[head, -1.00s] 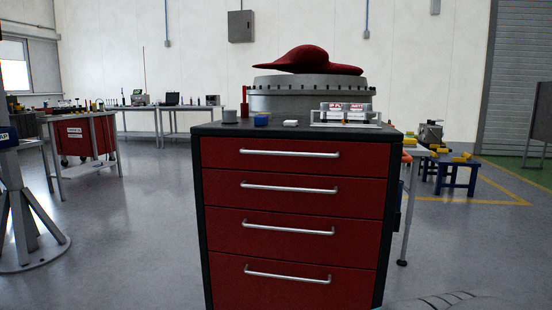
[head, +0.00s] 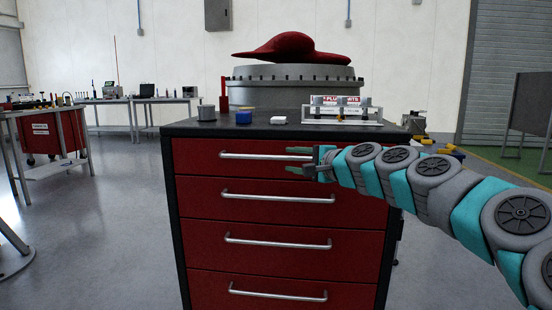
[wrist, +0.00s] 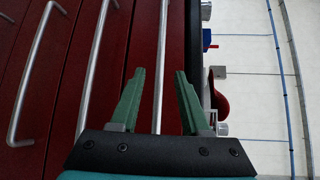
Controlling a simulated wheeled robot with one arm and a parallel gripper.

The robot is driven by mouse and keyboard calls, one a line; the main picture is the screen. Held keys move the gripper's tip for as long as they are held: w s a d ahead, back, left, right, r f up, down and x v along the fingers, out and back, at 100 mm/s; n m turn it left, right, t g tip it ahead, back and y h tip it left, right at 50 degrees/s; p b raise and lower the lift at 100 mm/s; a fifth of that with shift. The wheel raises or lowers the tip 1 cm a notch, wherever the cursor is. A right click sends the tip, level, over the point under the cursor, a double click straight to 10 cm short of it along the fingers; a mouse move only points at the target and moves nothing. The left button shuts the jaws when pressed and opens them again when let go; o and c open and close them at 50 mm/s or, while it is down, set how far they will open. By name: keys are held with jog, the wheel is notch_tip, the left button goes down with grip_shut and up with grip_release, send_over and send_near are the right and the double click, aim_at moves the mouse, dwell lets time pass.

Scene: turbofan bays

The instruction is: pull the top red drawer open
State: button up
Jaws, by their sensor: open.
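The top red drawer (head: 200,168) is the uppermost of several in a black-framed cabinet, and its front is flush with the others. Its silver bar handle (head: 250,155) runs level across it. My gripper (head: 297,159) is at the right end of this handle, with one green finger above the bar's line and one below. In the wrist view my gripper (wrist: 157,72) is open, and the top handle (wrist: 164,40) runs lengthwise between its fingers. I cannot tell whether the fingers touch the bar or how deep they reach.
Lower drawers with handles (head: 280,197) are closed beneath. The cabinet top (head: 215,127) holds a grey cup (head: 206,112), a blue block (head: 243,118), a white block (head: 279,121) and a rack (head: 342,117). A workbench (head: 45,108) stands left. The floor (head: 110,220) left of the cabinet is clear.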

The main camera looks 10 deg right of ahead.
aim_at(279, 158)
jog(key=x, duration=0.7)
jog(key=shift+w+a+p, duration=0.1)
jog(key=shift+a+p, duration=0.1)
jog(key=shift+p, duration=0.15)
grip_shut()
dwell(1.1)
